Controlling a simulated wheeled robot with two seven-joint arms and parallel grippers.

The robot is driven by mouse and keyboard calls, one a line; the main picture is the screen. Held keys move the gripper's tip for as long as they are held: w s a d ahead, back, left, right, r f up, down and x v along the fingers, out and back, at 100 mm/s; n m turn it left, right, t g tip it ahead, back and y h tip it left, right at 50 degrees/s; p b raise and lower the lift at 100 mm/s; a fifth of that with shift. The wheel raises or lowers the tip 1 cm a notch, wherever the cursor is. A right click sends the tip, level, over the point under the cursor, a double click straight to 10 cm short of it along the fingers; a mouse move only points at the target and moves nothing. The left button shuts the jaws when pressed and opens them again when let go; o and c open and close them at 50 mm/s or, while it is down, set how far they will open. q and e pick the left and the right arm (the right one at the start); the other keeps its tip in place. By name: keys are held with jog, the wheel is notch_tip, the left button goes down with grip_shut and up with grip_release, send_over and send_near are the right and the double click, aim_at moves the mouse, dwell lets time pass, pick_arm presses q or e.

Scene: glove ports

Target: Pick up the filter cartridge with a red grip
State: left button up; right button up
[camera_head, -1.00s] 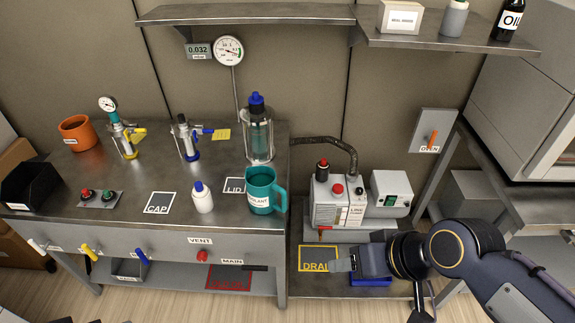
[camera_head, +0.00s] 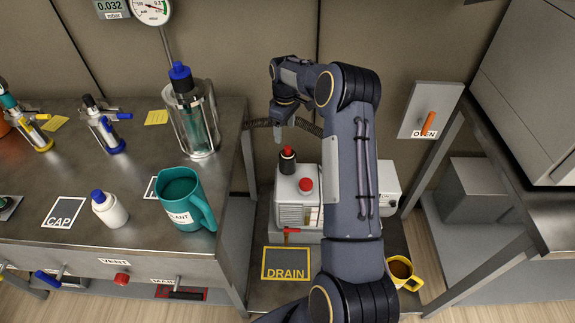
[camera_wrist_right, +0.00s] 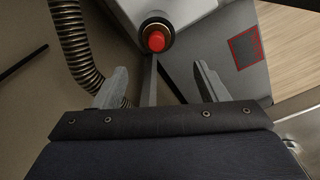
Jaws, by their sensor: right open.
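A black cylinder with a red top, which looks like the filter cartridge with the red grip (camera_head: 287,160), stands upright on the pump unit (camera_head: 292,214) in the head view. In the right wrist view its red top (camera_wrist_right: 156,41) shows end-on, beyond the fingertips and roughly midway between them. My right gripper (camera_head: 279,136) is open and empty, just above and slightly left of the cartridge in the head view; its two fingers (camera_wrist_right: 160,82) are spread apart in the wrist view. They do not appear to touch it. My left gripper is out of view.
A ribbed hose (camera_wrist_right: 75,45) runs close beside the left finger in the wrist view. A red knob (camera_head: 305,185) sits on the pump. The bench (camera_head: 140,150) holds a teal jug (camera_head: 182,200) and a glass vessel (camera_head: 195,125). A yellow mug (camera_head: 401,270) stands right of my arm.

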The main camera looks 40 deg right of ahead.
aim_at(288, 148)
jog(key=f, duration=0.8)
jog(key=shift+s+d, duration=0.35)
jog(key=shift+f, duration=0.6)
jog(key=c, duration=1.3)
